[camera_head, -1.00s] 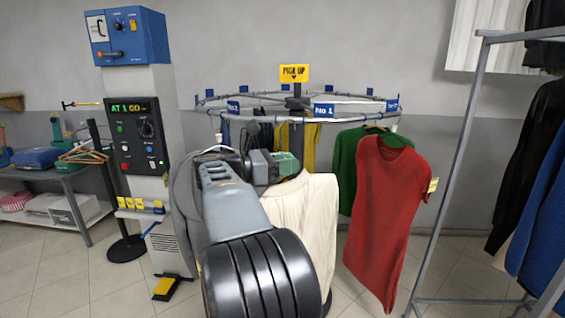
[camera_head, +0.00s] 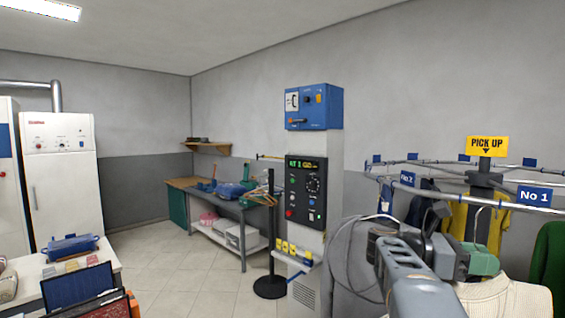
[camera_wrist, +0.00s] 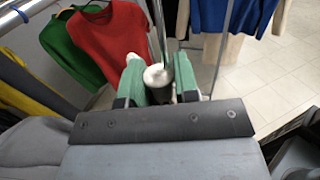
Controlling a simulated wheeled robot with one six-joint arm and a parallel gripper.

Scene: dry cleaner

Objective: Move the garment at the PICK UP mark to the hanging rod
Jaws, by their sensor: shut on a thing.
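The yellow PICK UP sign (camera_head: 487,146) stands over a round carousel rail with blue number tags. My gripper (camera_head: 485,258), with green fingers, is below the sign; it also shows in the wrist view (camera_wrist: 160,82). It is shut on a hanger, whose metal hook (camera_head: 480,214) rises above the fingers. A cream garment (camera_head: 508,298) hangs directly under the gripper, partly cut off by the frame. In the wrist view a pale round piece and a thin metal stem show between the fingers. The garment's body is hidden there. A straight hanging rod is not clear in the head view.
Yellow (camera_head: 458,218), green (camera_head: 549,265) and red (camera_wrist: 110,42) garments hang nearby. A blue garment (camera_wrist: 232,14) and a metal upright are at the wrist view's upper right. The control column (camera_head: 306,190) stands left; open floor lies beyond.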

